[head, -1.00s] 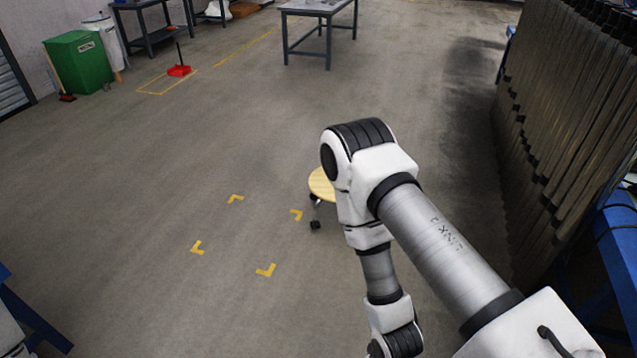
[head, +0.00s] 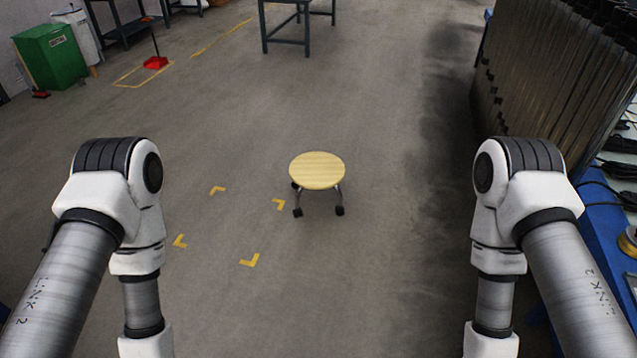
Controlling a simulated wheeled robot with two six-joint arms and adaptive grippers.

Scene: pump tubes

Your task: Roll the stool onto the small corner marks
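The stool (head: 317,170) has a round pale wooden seat, metal legs and black casters. It stands upright on the floor in the middle of the head view. The small yellow corner marks (head: 250,260) are several L-shaped pieces on the floor, left of and nearer than the stool. The stool is outside them, just right of the far right mark (head: 280,204). My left arm comes in at the left and my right arm at the right, both apart from the stool. Both grippers are below the picture's edge and out of sight.
A green bin (head: 50,55) and a red dustpan (head: 155,62) are at the back left. A grey table (head: 297,3) stands at the back. A rack of dark tubes (head: 560,75) and a blue bench (head: 603,235) line the right. The floor around the stool is clear.

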